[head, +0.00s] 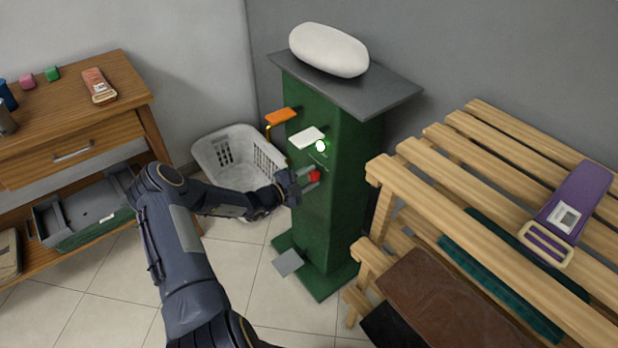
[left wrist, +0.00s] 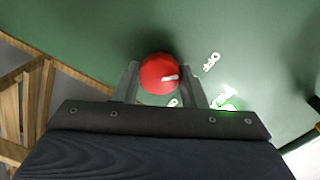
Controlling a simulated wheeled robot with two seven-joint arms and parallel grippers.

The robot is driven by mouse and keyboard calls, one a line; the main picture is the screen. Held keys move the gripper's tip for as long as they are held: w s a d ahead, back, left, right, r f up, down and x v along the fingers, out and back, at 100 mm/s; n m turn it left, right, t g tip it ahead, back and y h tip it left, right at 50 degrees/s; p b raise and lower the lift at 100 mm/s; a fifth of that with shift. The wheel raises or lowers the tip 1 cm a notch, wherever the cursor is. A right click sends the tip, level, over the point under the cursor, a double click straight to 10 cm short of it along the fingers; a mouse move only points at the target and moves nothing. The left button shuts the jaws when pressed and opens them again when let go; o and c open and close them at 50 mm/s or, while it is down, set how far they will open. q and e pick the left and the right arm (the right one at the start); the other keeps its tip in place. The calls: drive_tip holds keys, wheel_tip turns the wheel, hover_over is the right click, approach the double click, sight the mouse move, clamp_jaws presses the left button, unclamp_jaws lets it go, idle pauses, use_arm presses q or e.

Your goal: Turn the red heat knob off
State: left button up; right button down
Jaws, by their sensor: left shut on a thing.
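The red heat knob (head: 314,176) sits on the front of the green press stand (head: 345,150). My left gripper (head: 308,179) is at the knob, with a finger on each side of it. In the left wrist view, the red knob (left wrist: 159,73) with a white mark lies between the two fingertips of my left gripper (left wrist: 162,85), which is shut on it. White lettering reading "OFF" (left wrist: 211,61) is on the green panel to the right of the knob. A lit green glow (left wrist: 228,104) shows beside more lettering, partly hidden. My right gripper is not in view.
A grey pedal (head: 288,262) is at the stand's base. A white basket (head: 236,160) stands behind my left arm. A slatted wooden rack (head: 490,190) is close on the right.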

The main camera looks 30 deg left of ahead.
use_arm(q)
drive_tip(key=shift+f, duration=0.15)
drive_tip(key=o, duration=1)
drive_tip(key=v, duration=0.8)
drive_tip(key=shift+w, duration=0.1)
